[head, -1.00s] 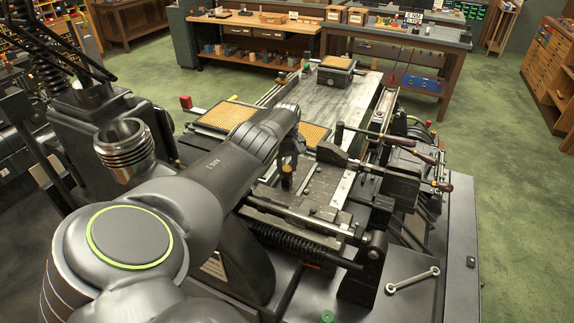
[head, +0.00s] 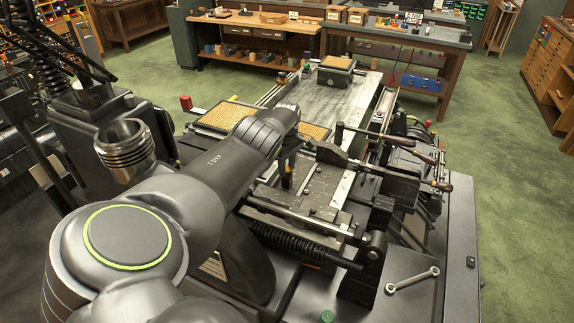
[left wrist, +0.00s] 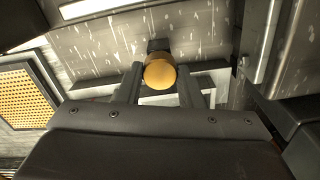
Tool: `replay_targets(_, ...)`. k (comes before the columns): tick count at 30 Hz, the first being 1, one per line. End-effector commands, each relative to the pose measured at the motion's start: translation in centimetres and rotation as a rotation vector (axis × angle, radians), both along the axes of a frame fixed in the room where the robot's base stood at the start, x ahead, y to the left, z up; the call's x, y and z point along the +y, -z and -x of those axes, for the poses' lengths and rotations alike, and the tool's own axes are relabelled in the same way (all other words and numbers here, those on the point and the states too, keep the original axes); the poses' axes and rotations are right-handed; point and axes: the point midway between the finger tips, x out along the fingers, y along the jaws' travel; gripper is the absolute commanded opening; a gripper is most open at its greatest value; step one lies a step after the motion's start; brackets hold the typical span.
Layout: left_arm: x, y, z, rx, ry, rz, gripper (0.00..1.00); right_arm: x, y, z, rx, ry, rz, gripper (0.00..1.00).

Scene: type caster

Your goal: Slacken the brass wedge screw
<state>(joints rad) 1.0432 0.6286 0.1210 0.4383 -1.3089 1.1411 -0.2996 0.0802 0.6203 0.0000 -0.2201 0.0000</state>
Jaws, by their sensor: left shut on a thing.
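The brass wedge screw (left wrist: 160,72) shows its round, smooth yellow head in the left wrist view, between the two dark fingers of my left gripper (left wrist: 159,86). The fingers are shut on it, one on each side. In the head view my left gripper (head: 287,176) points down at the dark casting machine (head: 310,195), and the screw is mostly hidden there by the fingers and wrist. My right gripper is in neither view.
A wrench (head: 412,280) lies on the machine's grey deck at the lower right. Levers with wooden handles (head: 425,158) stick out to the right. A yellow-topped tray (head: 225,114) lies beyond my left arm. A green knob (head: 327,316) is at the bottom edge.

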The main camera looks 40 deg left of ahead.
Motion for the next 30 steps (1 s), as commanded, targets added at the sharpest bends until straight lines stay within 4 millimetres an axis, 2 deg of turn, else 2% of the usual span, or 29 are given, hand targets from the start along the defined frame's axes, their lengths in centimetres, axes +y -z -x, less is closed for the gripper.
replay_targets(10,0.0,0.1,0.0,0.001,-0.001,0.001,0.11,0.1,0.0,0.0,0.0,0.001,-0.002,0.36)
replay_targets(11,0.0,0.1,0.0,0.001,-0.001,0.001,0.37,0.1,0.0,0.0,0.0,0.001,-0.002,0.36)
replay_targets(15,0.0,0.1,0.0,0.001,0.0,0.001,0.55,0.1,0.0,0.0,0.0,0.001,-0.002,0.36)
replay_targets(24,0.0,-0.1,0.0,0.001,0.0,0.001,0.55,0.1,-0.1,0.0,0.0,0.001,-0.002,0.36)
replay_targets(30,0.2,-1.9,0.1,0.0,0.001,0.0,0.55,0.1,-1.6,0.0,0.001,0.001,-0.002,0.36)
